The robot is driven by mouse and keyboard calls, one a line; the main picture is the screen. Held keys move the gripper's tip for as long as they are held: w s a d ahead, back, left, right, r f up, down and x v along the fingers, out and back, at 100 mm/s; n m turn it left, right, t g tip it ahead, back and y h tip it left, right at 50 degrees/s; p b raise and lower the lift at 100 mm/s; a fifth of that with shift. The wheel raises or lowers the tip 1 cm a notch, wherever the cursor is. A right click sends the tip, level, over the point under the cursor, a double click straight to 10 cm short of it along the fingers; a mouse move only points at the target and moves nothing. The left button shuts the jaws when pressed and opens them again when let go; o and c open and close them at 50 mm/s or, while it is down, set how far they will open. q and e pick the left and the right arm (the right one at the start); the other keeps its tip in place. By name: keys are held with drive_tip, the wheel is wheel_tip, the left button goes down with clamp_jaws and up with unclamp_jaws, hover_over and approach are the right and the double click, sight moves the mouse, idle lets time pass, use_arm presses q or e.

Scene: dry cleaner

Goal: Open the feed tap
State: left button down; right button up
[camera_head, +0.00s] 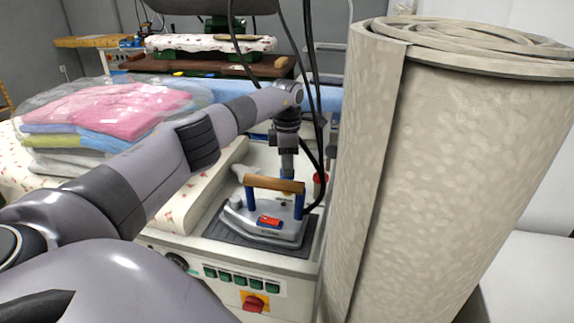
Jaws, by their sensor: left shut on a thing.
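My left gripper (287,165) points down just behind the wooden handle of a steam iron (265,218). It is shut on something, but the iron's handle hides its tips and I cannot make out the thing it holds. A narrow bluish piece shows at its lower end. I cannot clearly identify the feed tap. A small red part (320,181) shows to the right of the gripper, partly hidden by the hose and the roll. My right gripper is not in view.
The iron rests on a dark mat (228,231) on the ironing unit, with a red rotary switch (253,303) on its front panel. A large beige carpet roll (455,170) stands close on the right. Folded laundry (115,112) lies left. Dark hoses hang near my wrist.

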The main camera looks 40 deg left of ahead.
use_arm(q)
drive_tip(key=shift+w+r+m, duration=0.1)
drive_tip(key=shift+m, duration=1.6)
drive_tip(key=c, duration=1.1)
unclamp_jaws()
drive_tip(key=shift+r+b, duration=0.3)
drive_tip(key=shift+r, duration=3.25)
